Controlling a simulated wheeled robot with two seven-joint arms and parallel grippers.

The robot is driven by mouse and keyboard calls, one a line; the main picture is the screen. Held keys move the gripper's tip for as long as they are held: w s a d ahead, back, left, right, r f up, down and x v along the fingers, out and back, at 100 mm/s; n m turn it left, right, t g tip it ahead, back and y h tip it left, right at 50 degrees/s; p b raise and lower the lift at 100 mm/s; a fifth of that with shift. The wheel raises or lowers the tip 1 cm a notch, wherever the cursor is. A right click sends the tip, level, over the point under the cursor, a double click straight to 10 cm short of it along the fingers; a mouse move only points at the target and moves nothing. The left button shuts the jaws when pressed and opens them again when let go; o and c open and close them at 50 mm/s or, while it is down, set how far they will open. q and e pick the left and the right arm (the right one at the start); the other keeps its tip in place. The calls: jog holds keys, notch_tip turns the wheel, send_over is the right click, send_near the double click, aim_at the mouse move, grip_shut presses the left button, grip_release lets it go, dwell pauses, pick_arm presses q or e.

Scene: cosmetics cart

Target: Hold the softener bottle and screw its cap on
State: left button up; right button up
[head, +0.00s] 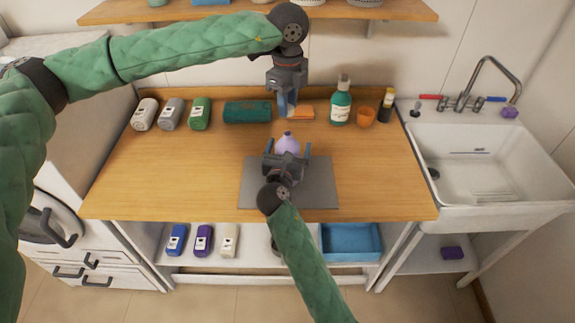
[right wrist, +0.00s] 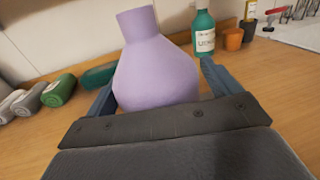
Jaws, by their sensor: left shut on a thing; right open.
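The softener bottle (head: 287,144) is pale purple and stands upright on the grey mat (head: 318,188). Its bare neck shows without a cap in the right wrist view (right wrist: 155,75). My right gripper (head: 287,163) is open, with its fingers on either side of the bottle's lower body; I cannot tell whether they touch it. My left gripper (head: 287,106) points down above the counter, behind the bottle in the head view. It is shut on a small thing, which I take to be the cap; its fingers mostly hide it.
An orange block (head: 302,113) lies behind the left gripper. Rolled towels (head: 200,114) lie at the back left. The sink (head: 490,165) is at right.

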jog(key=c, duration=1.5)
pick_arm(q)
send_over(287, 134)
jog(key=shift+w+f, duration=0.1)
jog(key=shift+f, duration=2.35)
jog(key=shift+f, duration=0.1)
jog(key=shift+f, duration=0.8)
jog(key=shift+f, duration=0.55)
